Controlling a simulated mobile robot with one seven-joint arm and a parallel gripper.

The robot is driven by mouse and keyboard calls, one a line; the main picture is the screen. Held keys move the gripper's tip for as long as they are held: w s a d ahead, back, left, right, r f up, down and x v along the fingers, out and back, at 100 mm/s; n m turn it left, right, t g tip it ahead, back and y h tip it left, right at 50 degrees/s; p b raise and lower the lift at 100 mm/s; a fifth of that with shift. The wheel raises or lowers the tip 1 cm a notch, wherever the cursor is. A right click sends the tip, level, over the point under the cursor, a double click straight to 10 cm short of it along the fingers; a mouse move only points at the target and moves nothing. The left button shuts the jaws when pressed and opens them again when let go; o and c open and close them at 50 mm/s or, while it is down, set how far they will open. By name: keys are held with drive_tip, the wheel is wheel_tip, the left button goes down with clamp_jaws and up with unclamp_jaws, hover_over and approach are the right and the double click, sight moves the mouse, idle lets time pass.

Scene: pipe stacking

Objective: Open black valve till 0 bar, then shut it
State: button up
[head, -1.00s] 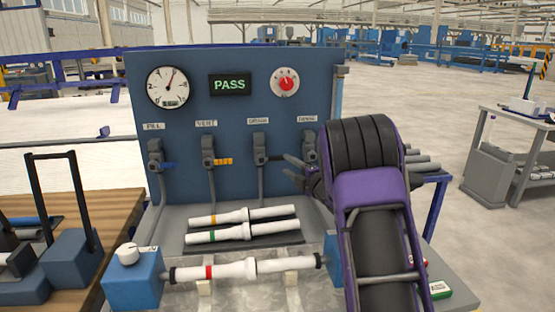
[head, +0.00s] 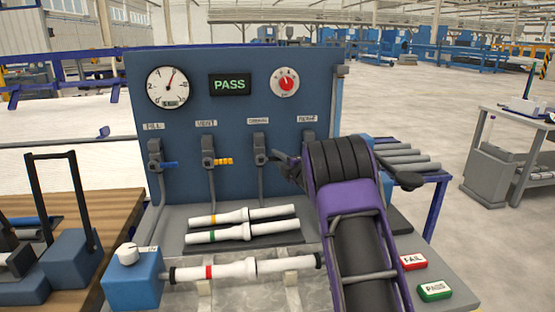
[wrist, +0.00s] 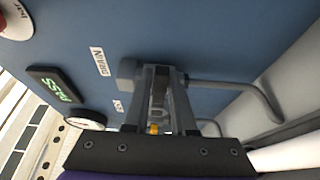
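The black-handled valve (head: 260,158) is third from left on the blue panel, under a label the wrist view shows as DRAIN. Its body also shows in the wrist view (wrist: 127,74). My gripper (head: 281,161) is at its handle, from the right. In the wrist view my gripper's fingers (wrist: 159,80) lie close together over the handle. The handle is mostly hidden, so I cannot tell whether they are closed on it. The round pressure gauge (head: 167,87) has its red needle pointing up and slightly right; its small digits are unreadable.
A display (head: 230,85) reads PASS; a red dial (head: 286,82) is beside it. The blue-handled (head: 155,164) and yellow-handled (head: 209,162) valves stand left. A white pipe with a red band (head: 235,270) lies in the rig. FAIL (head: 413,262) and PASS (head: 434,290) buttons are front right.

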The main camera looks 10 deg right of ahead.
clamp_jaws()
idle(1.1)
